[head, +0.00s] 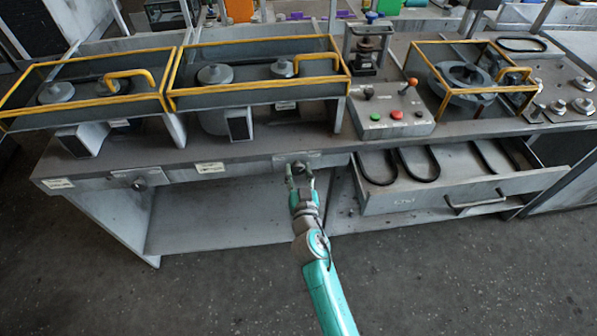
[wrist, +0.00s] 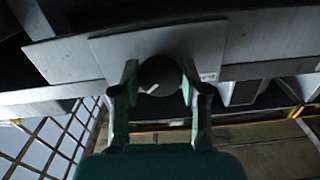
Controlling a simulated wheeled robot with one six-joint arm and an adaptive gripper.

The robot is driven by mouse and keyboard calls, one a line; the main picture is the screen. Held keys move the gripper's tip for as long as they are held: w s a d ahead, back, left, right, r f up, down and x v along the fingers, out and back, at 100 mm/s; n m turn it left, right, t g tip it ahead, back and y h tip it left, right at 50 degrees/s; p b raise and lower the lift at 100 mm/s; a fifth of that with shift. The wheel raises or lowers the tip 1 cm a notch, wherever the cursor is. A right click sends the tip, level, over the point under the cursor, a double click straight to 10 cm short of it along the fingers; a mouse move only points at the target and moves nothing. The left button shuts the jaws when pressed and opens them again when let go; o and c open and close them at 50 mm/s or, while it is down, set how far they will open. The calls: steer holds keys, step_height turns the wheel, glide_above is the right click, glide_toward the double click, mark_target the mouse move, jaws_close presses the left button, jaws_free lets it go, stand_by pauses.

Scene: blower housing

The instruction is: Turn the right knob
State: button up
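The right knob (head: 299,167) is on a light plate on the front edge of the bench. In the wrist view it is a dark round knob (wrist: 159,76) with a white pointer mark, slanted up to the right. My gripper (head: 300,178) is in front of it. In the wrist view my gripper (wrist: 159,82) has its fingers spread, one on each side of the knob, with narrow gaps that leave contact unclear. Another knob (head: 138,184) is farther left on the same bench edge, with nothing at it.
An open drawer (head: 462,190) with black belts juts out to the right of my arm. Above the edge stand a control box (head: 392,112) with buttons and a lever, and yellow-framed guards (head: 258,92). The open shelf (head: 215,228) below is empty, and the floor in front is clear.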

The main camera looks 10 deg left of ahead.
steer(key=shift+n, duration=0.4)
steer(key=n, duration=0.3)
steer(key=shift+n, duration=0.4)
steer(key=n, duration=0.4)
steer(key=shift+n, duration=0.4)
steer(key=o, duration=1.1)
steer(key=shift+o, duration=0.2)
steer(key=v, duration=1.2)
